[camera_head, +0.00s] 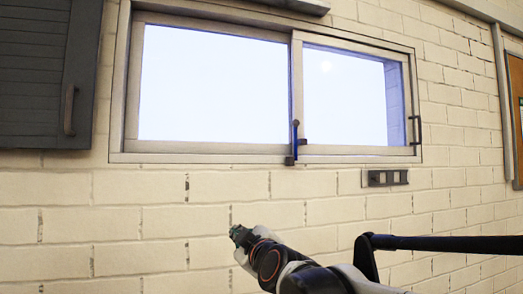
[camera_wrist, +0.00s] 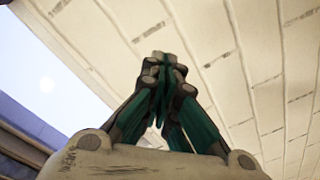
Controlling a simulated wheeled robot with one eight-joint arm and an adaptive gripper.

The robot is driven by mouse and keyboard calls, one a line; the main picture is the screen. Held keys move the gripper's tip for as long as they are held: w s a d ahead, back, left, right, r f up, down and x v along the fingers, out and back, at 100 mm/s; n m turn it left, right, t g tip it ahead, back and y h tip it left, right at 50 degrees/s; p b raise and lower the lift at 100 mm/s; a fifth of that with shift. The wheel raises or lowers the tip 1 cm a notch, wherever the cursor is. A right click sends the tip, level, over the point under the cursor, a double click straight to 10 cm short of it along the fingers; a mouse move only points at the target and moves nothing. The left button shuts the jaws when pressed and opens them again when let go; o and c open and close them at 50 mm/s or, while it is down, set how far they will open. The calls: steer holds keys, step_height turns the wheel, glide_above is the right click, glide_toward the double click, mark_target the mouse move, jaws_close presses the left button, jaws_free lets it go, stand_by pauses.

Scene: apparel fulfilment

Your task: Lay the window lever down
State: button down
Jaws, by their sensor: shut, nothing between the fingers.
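The window (camera_head: 215,90) is set in the brick wall and has two panes in a light frame. The window lever (camera_head: 295,141) is a thin blue and dark upright handle at the middle of the frame, on the lower edge. It stands upright in the head view. I do not make it out in the wrist view. My gripper (camera_head: 238,232) is below the window, to the lower left of the lever and apart from it. In the wrist view my gripper (camera_wrist: 163,62) has its fingers together with nothing between them.
A dark shutter (camera_head: 33,75) with a handle is at the left. A dark handle (camera_head: 416,130) is on the window's right side. A switch plate (camera_head: 387,177) is on the wall below it. A brown door (camera_head: 516,110) is at the far right. The wall below the window is mostly bare.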

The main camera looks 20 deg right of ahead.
mark_target(296, 141)
steer(key=w+d+r+h+p, duration=0.3)
steer(key=r+h+p, duration=0.1)
steer(key=r, duration=0.5)
steer(key=w+d+r+t+h+p, duration=0.1)
steer(key=w+d+r+h+p, duration=0.3)
steer(key=r, duration=0.6)
steer(key=w+d+r+h+p, duration=0.4)
steer(key=r+p, duration=0.3)
steer(key=r, duration=0.2)
steer(key=shift+w+r+m+t+h, duration=0.25)
steer(key=shift+r+m+t+h, duration=0.05)
steer(key=shift+r, duration=0.1)
steer(key=p+x, duration=0.2)
steer(key=x, duration=0.8)
steer(key=shift+r+p, duration=0.1)
steer(key=shift+p, duration=0.2)
steer(key=s+d, duration=0.1)
steer(key=s+d+f, duration=0.1)
steer(key=shift+s+d+f+p, duration=0.25)
steer(key=shift+s+d+p, duration=0.05)
steer(key=shift+s+p, duration=0.1)
